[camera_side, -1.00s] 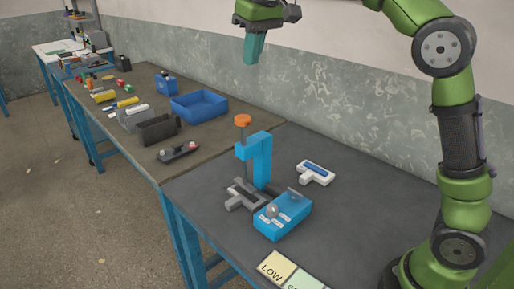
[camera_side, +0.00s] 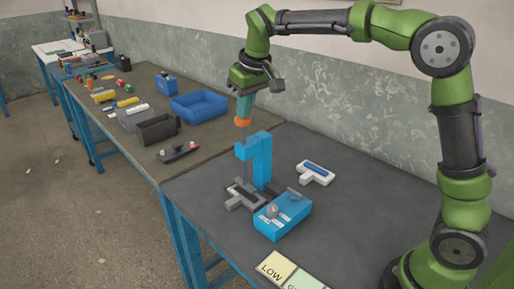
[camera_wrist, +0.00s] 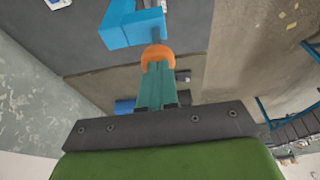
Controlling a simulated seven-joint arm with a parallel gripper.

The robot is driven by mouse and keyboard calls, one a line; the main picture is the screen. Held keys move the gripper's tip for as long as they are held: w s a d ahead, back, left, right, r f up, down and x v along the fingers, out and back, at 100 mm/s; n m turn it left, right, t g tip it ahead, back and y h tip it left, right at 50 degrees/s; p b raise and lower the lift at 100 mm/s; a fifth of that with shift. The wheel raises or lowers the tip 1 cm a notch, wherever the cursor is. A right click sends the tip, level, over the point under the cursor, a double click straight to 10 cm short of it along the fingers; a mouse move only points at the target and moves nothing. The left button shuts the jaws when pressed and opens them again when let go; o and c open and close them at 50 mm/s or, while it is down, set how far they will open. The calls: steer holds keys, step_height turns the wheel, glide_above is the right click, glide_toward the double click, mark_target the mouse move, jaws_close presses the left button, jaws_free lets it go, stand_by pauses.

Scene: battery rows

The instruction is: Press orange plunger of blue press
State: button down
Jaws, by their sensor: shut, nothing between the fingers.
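The blue press (camera_side: 260,160) stands upright on the dark near table, and it also shows in the wrist view (camera_wrist: 125,27). Its orange plunger knob (camera_side: 242,122) sits on a thin rod above the press arm. My gripper (camera_side: 243,116) is shut and points down, its teal fingertips at the top of the knob. In the wrist view the fingers (camera_wrist: 155,68) overlap the orange knob (camera_wrist: 158,53). The fingers appear to touch the knob, but the exact contact is hidden.
A blue box with knobs (camera_side: 283,217) is in front of the press. A white device with a blue display (camera_side: 316,172) lies to its right. Yellow and green cards (camera_side: 277,268) lie at the front edge. Bins and loose parts fill the table behind, including a blue bin (camera_side: 199,106).

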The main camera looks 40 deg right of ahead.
mark_target(245, 122)
steer(key=shift+f, duration=2.1)
step_height(245, 122, up, 6)
steer(key=shift+w+f, duration=0.1)
steer(key=shift+f, duration=0.1)
steer(key=v, duration=0.9)
steer(key=shift+r, duration=0.4)
steer(key=s+f+m+t, duration=0.1)
steer(key=s+f, duration=0.3)
steer(key=s, duration=0.3)
steer(key=s+f+m+t+y, duration=0.1)
steer(key=s+f, duration=0.4)
steer(key=s, duration=0.3)
steer(key=s+f+m+t+y, duration=0.1)
steer(key=s+f, duration=0.3)
steer(key=s, duration=0.4)
steer(key=shift+d+f+m+t, duration=0.2)
steer(key=shift+d+m+t, duration=0.2)
steer(key=shift+d+m, duration=0.1)
